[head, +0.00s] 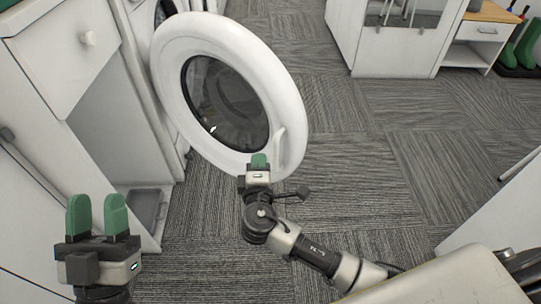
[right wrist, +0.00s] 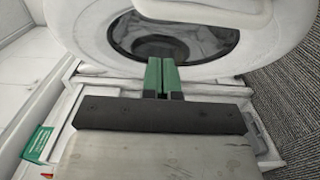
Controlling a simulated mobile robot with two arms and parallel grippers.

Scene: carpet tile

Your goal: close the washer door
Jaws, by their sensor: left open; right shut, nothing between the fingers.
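The round white washer door (head: 268,62) stands wide open in the head view, with a dark glass window (head: 226,103) and a white handle (head: 279,148) at its lower right edge. The washer body (head: 142,22) is behind it to the left, mostly hidden by the door. My right gripper (head: 259,160) is shut and empty, in front of the door's lower rim, beside the handle. In the right wrist view the shut green fingers (right wrist: 163,76) point at the door (right wrist: 85,25); contact cannot be told. My left gripper (head: 97,214) is open and empty at the lower left, away from the door.
A white cabinet (head: 62,52) with a round knob stands at the left, close to my left gripper. Another white cabinet (head: 392,48) and green boots (head: 527,45) are at the back right. The carpet (head: 400,130) right of the door is clear.

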